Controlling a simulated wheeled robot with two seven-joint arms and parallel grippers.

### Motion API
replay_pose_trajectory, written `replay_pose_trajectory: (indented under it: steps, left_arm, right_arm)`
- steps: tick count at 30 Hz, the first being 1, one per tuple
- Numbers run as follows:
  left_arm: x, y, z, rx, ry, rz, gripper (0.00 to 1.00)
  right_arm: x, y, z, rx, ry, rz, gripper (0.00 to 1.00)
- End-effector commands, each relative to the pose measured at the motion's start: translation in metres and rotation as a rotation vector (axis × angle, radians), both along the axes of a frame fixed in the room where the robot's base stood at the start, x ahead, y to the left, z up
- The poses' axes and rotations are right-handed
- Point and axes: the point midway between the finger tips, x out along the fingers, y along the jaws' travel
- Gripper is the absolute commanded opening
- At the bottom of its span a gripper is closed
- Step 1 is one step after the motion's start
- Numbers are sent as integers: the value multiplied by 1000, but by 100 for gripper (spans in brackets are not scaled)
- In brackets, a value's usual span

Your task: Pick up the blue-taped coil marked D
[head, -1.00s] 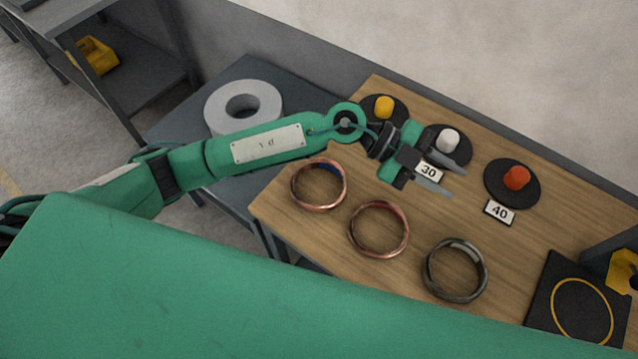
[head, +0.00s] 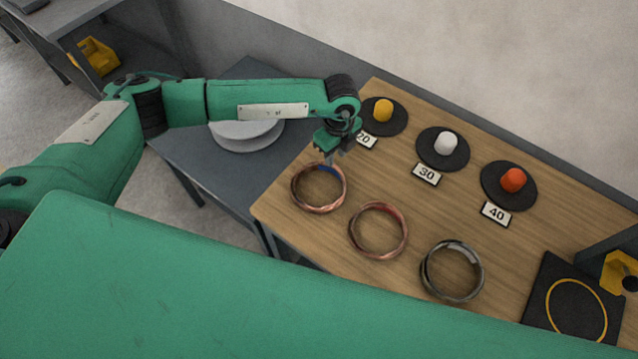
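The blue-taped coil (head: 319,209) is a copper ring lying on the wooden table at its left end. Its blue tape shows on the inner far side, partly hidden by the gripper. No letter D can be read on it. My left gripper (head: 334,160) points down over the far edge of this coil. Its fingers look apart with nothing held, though they are small here. Whether the fingertips touch the coil cannot be told. My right gripper is not in view.
A red-taped copper coil (head: 378,255) and a dark, grey-taped coil (head: 452,298) lie to the right. Behind stand black discs with a yellow peg (head: 383,110), white peg (head: 445,143) and orange peg (head: 512,180). A black mat (head: 536,310) with a yellow ring is at right.

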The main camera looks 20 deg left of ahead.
Motion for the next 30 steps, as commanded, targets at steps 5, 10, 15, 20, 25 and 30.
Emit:
replay_pose_trajectory:
  steps: [5, 10, 15, 20, 25, 30]
  left_arm:
    - [0, -1, -16, -1, 1, -2, 30]
    - [0, -2, -28, 1, 3, -1, 30]
    - [1, -3, -54, -1, 3, -2, 30]
    - [2, -3, -68, -3, 1, -2, 30]
    - [2, -3, -69, -4, 0, -3, 30]
    - [2, -3, -69, -4, 0, -3, 6]
  right_arm:
    - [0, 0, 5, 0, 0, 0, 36]
    - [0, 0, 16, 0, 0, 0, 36]
    - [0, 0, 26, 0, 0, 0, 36]
    - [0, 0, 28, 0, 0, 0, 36]
    - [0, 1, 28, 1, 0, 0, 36]
    - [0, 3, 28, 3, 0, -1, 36]
